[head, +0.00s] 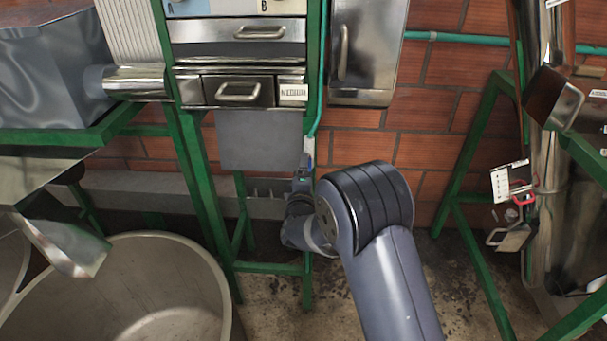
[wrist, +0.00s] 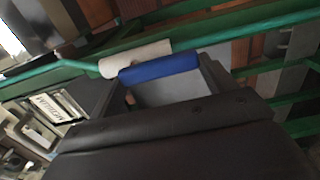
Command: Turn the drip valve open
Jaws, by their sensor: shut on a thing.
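The drip valve is at the lower end of the thin green pipe (head: 320,90). It has a white body (wrist: 135,58) and a blue handle (wrist: 160,68), which lie side by side in the wrist view. In the head view only a small bit of the valve (head: 308,146) shows above my gripper (head: 302,178). My gripper is at the valve and shut on it, seemingly on the blue handle. Its dark body fills the bottom of the wrist view and hides the contact. My forearm hides part of the area to the right.
A green frame (head: 190,180) with metal drawers (head: 238,92) stands just left of the valve. A large round tub (head: 130,290) is at lower left. A red-handled valve (head: 522,192) is at right. A brick wall (head: 440,130) is behind.

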